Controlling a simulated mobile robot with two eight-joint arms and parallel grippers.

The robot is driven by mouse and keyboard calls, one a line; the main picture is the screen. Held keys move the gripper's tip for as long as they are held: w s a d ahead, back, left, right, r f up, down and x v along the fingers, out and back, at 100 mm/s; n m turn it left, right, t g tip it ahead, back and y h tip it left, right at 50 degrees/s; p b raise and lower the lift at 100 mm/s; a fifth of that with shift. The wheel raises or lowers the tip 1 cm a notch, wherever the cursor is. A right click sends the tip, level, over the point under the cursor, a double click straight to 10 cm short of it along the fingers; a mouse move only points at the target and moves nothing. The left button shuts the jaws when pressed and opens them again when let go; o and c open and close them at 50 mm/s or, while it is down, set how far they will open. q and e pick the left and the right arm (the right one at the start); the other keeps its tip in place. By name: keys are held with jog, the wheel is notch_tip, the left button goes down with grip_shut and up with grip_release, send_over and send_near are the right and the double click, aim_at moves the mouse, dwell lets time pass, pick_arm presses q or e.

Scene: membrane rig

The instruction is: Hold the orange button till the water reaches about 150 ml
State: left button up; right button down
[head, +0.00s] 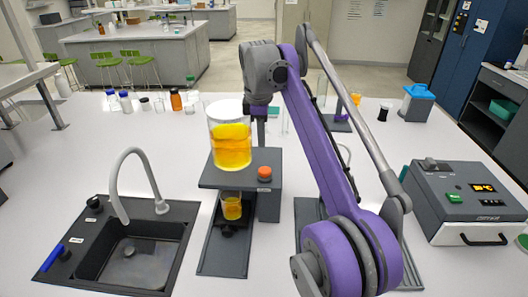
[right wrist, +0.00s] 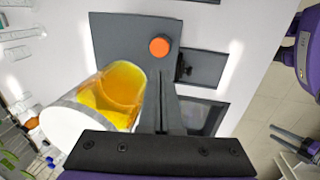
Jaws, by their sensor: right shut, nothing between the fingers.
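The orange button (head: 264,173) is on the right of a dark raised platform (head: 210,181) and also shows in the right wrist view (right wrist: 160,47). A large clear vessel (head: 230,145) of orange-yellow liquid stands on the platform, and it is also in the right wrist view (right wrist: 110,97). Below the platform, a small beaker (head: 232,206) holds orange-yellow liquid; its marks are too small to read. My right gripper (head: 261,142) is shut and empty, fingers pointing down above the button, apparently apart from it. Its fingers also show in the right wrist view (right wrist: 162,92). My left gripper is not seen.
A black sink (head: 140,262) with a grey tap (head: 134,176) lies left of the rig. A grey box device (head: 463,200) with a display stands at the right. Several bottles (head: 176,100) stand at the back left. My right arm hides part of the bench right of the rig.

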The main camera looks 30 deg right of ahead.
jog(key=shift+s+r, duration=0.25)
jog(key=shift+r, duration=1)
dwell(0.8)
jog(key=s+a+f+m+t, duration=0.1)
jog(key=s+a+f+m, duration=0.3)
jog(key=s+f, duration=0.4)
jog(key=s+a+f+m+t, duration=0.2)
jog(key=s+a+f+m, duration=0.1)
jog(key=s+f, duration=0.5)
jog(key=s+a+f+m+t+y, duration=0.1)
jog(key=s+a+f+m, duration=0.3)
jog(key=s+f, duration=0.4)
notch_tip(320, 180, down, 3)
jog(key=shift+s+a+f+m+t, duration=0.15)
jog(key=shift+a+m+t, duration=0.15)
jog(key=shift+a+t, duration=0.25)
